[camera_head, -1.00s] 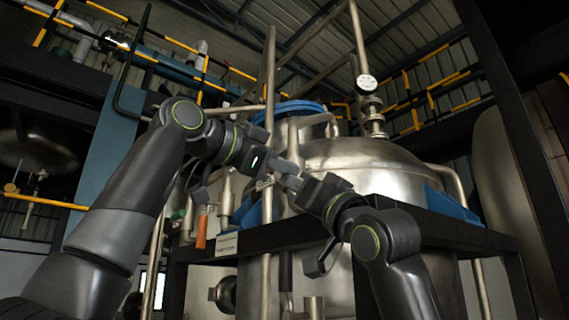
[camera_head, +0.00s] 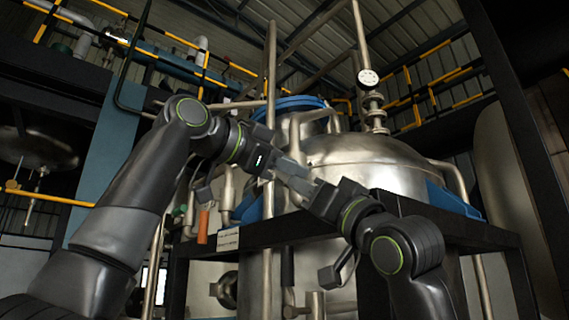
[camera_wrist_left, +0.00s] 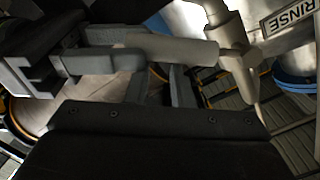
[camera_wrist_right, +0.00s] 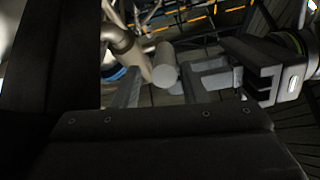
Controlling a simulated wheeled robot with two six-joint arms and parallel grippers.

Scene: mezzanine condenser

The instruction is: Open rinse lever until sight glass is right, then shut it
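The RINSE label (camera_wrist_left: 287,18) shows at the upper right of the left wrist view, beside a pale valve body on the pipe. A pale cylindrical rinse lever (camera_wrist_left: 175,50) runs left from that valve, across the front of my left gripper (camera_wrist_left: 158,85), whose fingers are apart. In the right wrist view the lever (camera_wrist_right: 164,66) shows nearly end-on, in line with the gap of my right gripper (camera_wrist_right: 157,88), whose fingers are also apart. In the head view the left gripper (camera_head: 285,168) and right gripper (camera_head: 300,180) nearly meet, hiding the lever. I cannot make out the sight glass.
A large steel vessel (camera_head: 362,158) stands behind the grippers, with a pressure gauge (camera_head: 368,78) above it. An orange handle (camera_head: 202,226) and a white plate (camera_head: 228,240) lie left of a vertical pipe. A dark beam (camera_head: 400,225) runs below my right gripper.

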